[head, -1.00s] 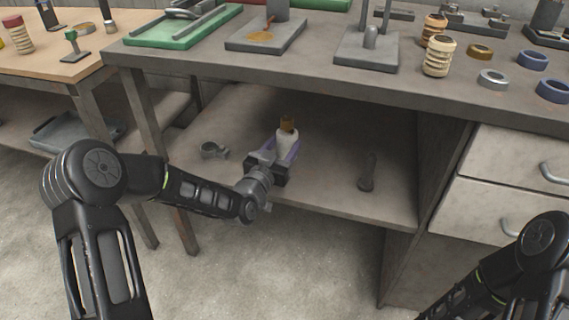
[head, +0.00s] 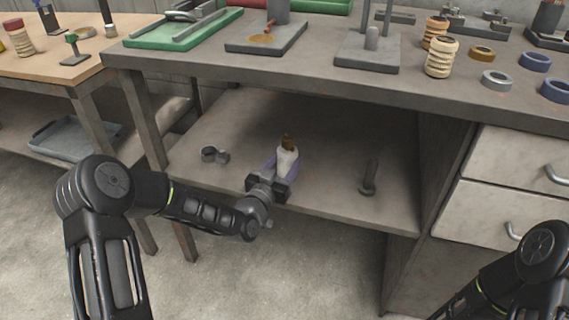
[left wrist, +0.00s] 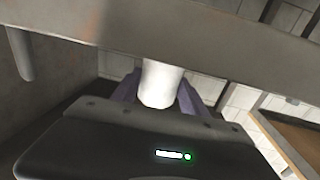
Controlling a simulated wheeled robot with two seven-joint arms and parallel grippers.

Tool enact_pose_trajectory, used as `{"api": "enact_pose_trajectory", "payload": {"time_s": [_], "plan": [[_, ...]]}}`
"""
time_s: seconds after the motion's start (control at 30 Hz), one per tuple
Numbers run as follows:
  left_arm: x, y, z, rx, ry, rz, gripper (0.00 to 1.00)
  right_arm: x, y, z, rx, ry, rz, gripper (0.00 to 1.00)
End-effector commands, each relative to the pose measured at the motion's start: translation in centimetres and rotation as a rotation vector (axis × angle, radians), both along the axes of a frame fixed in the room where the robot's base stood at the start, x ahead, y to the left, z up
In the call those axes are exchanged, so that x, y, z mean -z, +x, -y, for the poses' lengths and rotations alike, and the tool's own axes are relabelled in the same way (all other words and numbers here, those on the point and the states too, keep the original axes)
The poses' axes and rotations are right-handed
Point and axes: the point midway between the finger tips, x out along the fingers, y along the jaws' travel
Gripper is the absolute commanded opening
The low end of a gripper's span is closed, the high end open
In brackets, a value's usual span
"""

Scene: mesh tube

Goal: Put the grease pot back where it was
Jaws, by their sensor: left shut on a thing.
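The grease pot (head: 288,158) is a white pot with a brown top. It is between the purple fingers of my left gripper (head: 282,168), which is shut on it, at the front part of the lower shelf (head: 325,150) under the bench. In the left wrist view the white pot (left wrist: 160,84) shows between the two fingers. I cannot tell whether its base touches the shelf. My right arm shows at the lower right, but its gripper is out of view.
A grey clamp-like part (head: 214,154) lies left of the pot on the shelf, and a dark tool (head: 369,178) lies to the right. The bench top (head: 310,62) overhangs the shelf. Drawers (head: 510,165) close off the right side.

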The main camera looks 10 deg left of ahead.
Motion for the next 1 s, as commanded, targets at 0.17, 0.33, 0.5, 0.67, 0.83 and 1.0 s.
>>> {"api": "enact_pose_trajectory", "payload": {"time_s": [0.17, 0.33, 0.5, 0.67, 0.83, 1.0], "plan": [[0.3, 0.0, 0.0, 0.000, 0.000, 0.000, 0.53, 0.4, 0.1, 0.0, 0.001, 0.000, 0.002, 0.59], [0.3, 0.0, 0.0, 0.000, 0.000, -0.001, 0.67, 0.3, 0.1, 0.0, 0.001, 0.000, 0.002, 0.59], [0.3, 0.0, 0.0, 0.000, 0.000, -0.001, 0.73, 0.3, 0.1, 0.0, 0.001, 0.000, 0.002, 0.59], [0.2, 0.0, 0.0, 0.000, 0.000, -0.001, 0.73, 0.2, 0.1, 0.0, 0.001, 0.000, 0.002, 0.59], [-0.1, -0.6, -0.1, 0.000, 0.000, -0.002, 0.73, -0.3, 0.0, 0.0, 0.000, 0.000, 0.000, 0.59], [-0.2, -3.2, -0.6, -0.001, 0.001, -0.004, 0.73, -1.0, -0.1, 0.0, -0.002, 0.000, -0.002, 0.59]]}}
